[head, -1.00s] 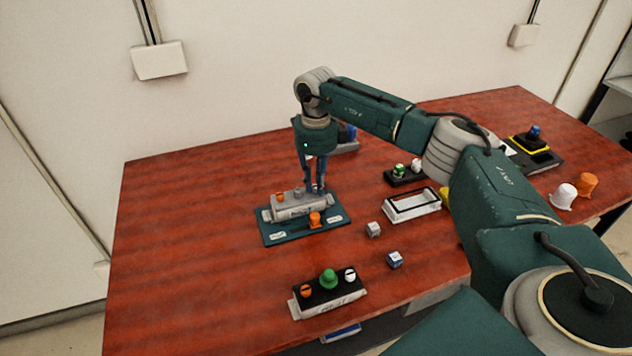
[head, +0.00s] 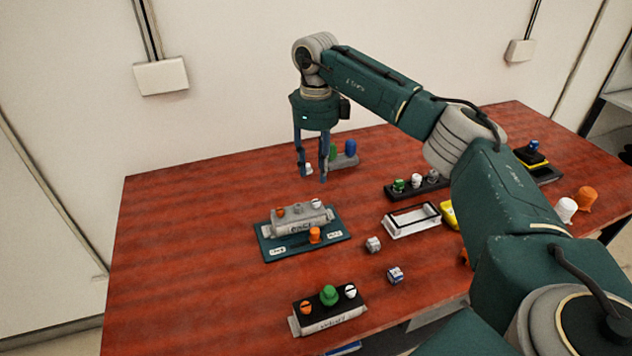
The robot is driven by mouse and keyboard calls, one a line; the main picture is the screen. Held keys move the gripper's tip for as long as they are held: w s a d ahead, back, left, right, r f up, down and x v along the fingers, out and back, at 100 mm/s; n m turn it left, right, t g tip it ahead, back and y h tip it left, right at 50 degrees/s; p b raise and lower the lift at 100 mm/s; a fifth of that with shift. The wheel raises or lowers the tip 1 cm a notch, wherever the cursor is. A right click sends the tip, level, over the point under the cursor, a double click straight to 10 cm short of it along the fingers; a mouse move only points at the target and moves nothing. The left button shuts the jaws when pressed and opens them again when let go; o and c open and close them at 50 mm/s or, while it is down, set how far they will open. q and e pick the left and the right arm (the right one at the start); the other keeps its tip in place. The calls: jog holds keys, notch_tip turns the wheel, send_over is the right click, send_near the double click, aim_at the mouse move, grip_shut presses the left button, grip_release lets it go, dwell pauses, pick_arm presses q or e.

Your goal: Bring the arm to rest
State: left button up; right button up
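My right arm reaches in from the right in the head view. My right gripper (head: 312,176) points down above the table, its two fingers apart with nothing between them. It is above and behind a grey block (head: 298,224) with several knobs on top, clear of it. The grey block sits on a dark teal base plate (head: 282,253) with white labels. An orange knob (head: 314,235) stands on the front part of that plate. My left gripper is out of view.
A black block (head: 328,312) with three knobs stands at the front. A white open frame (head: 411,220) and two small cubes, one grey (head: 373,244) and one blue-white (head: 395,275), lie right of the plate. The table's left part (head: 175,230) is bare.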

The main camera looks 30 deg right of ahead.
jog(key=shift+r, duration=0.85)
jog(key=shift+r, duration=0.1)
